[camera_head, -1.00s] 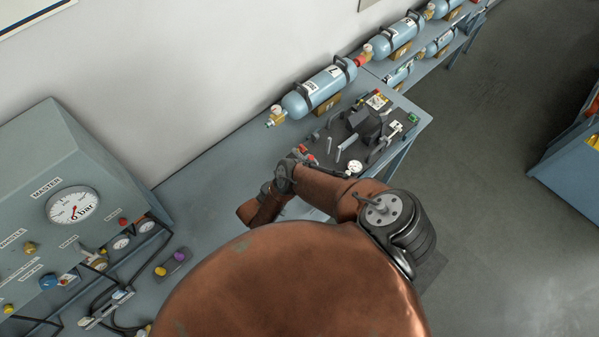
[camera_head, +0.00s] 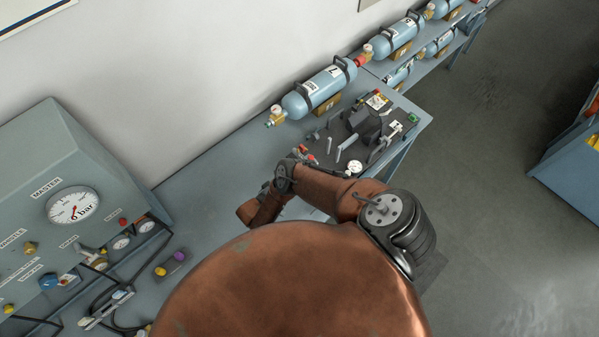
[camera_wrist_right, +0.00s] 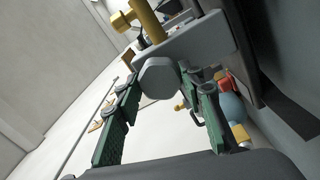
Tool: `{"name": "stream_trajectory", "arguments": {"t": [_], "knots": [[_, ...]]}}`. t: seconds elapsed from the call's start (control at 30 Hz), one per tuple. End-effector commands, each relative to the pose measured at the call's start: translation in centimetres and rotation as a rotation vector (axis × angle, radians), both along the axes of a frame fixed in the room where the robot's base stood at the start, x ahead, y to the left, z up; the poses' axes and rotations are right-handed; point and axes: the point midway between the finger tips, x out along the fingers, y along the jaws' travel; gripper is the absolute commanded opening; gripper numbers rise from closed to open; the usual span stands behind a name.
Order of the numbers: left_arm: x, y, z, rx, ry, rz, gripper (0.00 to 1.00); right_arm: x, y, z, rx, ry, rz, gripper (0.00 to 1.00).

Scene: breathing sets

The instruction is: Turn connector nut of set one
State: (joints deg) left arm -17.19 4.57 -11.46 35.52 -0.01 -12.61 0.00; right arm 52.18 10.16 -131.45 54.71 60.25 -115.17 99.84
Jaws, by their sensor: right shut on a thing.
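A grey six-sided nut (camera_wrist_right: 160,78) sits between the green fingers of my right gripper (camera_wrist_right: 162,92) in the right wrist view, in front of a grey block (camera_wrist_right: 205,38). The right gripper is shut on this nut. In the head view, a breathing set with a dark backplate (camera_head: 327,152) lies on the bench, with a round gauge (camera_head: 354,167) at its near edge. My brown arm covers the area in front of it, and the nut and right gripper cannot be made out there. My left gripper is in neither current view.
A blue cylinder (camera_head: 320,92) lies against the wall behind the set, with more cylinders (camera_head: 396,38) farther along. A grey panel with a master gauge (camera_head: 73,206) stands at the left. A small box with yellow and purple knobs (camera_head: 170,264) lies on the bench (camera_head: 200,195).

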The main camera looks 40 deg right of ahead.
Motion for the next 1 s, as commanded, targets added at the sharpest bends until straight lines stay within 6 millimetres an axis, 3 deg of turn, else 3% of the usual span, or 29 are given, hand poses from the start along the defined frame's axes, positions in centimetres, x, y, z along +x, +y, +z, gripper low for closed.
{"name": "stream_trajectory", "arguments": {"t": [0.13, 0.17, 0.4, 0.77, 1.0], "knots": [[0.0, 0.0, 0.0, 0.000, 0.000, 0.000, 0.36, 0.0, 0.1, -0.1, 0.002, -0.001, 0.001, 0.12], [0.0, 0.0, 0.0, 0.000, 0.000, 0.000, 0.36, 0.0, 0.1, -0.1, 0.002, -0.001, 0.001, 0.37], [0.0, 0.0, 0.0, 0.000, 0.000, 0.000, 0.36, 0.0, 0.0, 0.0, 0.001, 0.000, 0.000, 0.54], [-0.1, 0.3, 0.0, 0.002, 0.001, 0.000, 0.36, 0.0, 0.6, 0.0, 0.001, 0.000, 0.002, 0.54], [0.0, 0.1, 0.0, 0.001, 0.000, 0.000, 0.36, -0.3, 4.9, 0.0, 0.003, -0.001, 0.006, 0.54]]}}
